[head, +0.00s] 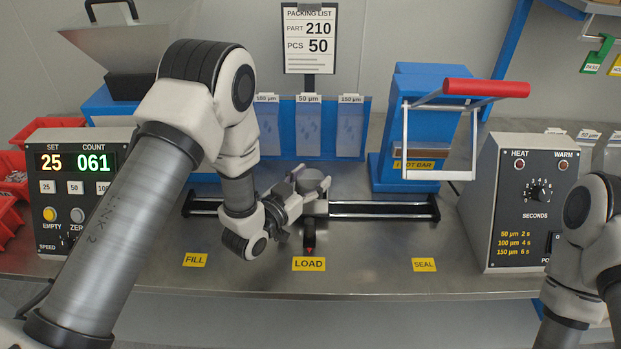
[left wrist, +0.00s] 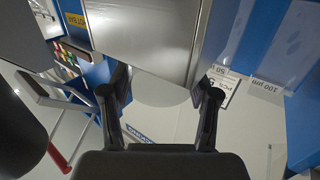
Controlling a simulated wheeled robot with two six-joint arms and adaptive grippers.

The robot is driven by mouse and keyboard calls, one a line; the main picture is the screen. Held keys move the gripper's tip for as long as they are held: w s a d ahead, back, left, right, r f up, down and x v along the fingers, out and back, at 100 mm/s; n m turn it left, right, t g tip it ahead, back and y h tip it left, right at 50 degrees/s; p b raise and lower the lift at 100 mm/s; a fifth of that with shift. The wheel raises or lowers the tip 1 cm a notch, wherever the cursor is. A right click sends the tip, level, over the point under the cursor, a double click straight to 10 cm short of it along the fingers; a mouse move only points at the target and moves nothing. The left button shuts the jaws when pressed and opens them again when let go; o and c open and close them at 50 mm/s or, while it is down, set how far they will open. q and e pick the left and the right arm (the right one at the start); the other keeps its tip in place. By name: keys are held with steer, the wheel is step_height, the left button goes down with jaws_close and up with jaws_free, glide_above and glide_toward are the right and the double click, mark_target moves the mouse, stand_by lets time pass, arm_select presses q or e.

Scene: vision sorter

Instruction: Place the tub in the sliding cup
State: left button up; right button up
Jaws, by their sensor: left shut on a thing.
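The tub (head: 314,182) is a small grey metallic cylinder in the head view, upright or nearly so above the LOAD label. My left gripper (head: 309,187) is shut on it, with fingers on its sides. The sliding cup (head: 314,208) is on the dark rail under the tub, mostly hidden by the tub and gripper. I cannot tell whether the tub is inside it or just above. My right gripper is out of view; only its arm shows at the right.
The rail (head: 375,209) runs between the FILL and SEAL labels. A blue sealer (head: 415,120) with a red handle stands right of the cup, bag pockets (head: 308,130) behind. A counter box (head: 75,185) is left, a heat timer (head: 520,200) right. The front bench is clear.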

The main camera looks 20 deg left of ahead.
arm_select(q)
steer(key=o, duration=1.3)
steer(key=shift+w+f, duration=0.1)
steer(key=shift+f, duration=0.1)
steer(key=shift+c, duration=0.2)
steer(key=shift+r, duration=0.25)
steer(key=shift+s+a+f, duration=0.1)
steer(key=shift+s, duration=0.2)
steer(key=v, duration=1.1)
steer(key=shift+s+b, duration=0.25)
steer(key=shift+b, duration=0.2)
